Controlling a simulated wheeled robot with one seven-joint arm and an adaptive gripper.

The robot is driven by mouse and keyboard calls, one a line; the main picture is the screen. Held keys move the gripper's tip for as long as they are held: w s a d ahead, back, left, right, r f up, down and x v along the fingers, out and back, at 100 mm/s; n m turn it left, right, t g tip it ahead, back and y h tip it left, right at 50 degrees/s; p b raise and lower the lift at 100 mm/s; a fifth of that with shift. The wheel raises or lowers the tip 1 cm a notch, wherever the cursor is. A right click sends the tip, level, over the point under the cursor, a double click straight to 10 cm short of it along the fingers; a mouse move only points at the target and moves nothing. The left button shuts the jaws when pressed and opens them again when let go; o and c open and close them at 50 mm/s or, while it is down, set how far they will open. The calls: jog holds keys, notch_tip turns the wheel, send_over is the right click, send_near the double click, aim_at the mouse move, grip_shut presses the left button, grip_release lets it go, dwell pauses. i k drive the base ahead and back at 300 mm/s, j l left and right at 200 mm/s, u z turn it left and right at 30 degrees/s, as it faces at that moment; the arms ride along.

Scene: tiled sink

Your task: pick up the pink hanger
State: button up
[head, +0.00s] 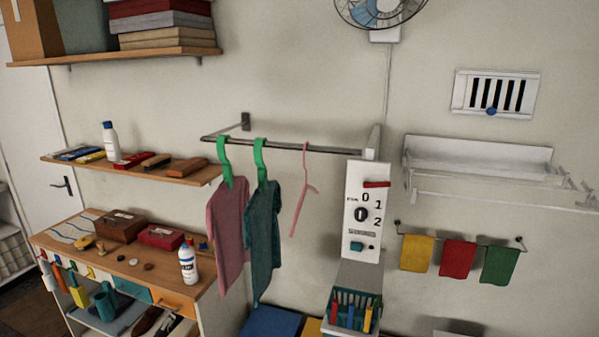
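The pink hanger (303,191) hangs by its hook from the metal rail (278,146) on the wall, near the middle of the head view. It is bare and hangs edge-on at a slant, apart from the clothes. To its left, a pink shirt (228,230) and a teal shirt (263,238) hang on green hangers (260,160). My gripper is not in view.
A white panel with a dial (369,212) stands just right of the hanger. A basket (352,312) sits below it. A wooden shelf (185,178) and a cluttered cabinet (150,268) are at left. Coloured cloths (457,258) hang at right.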

aim_at(306, 186)
jog(key=z, duration=0.3)
jog(key=j+z, duration=1.2)
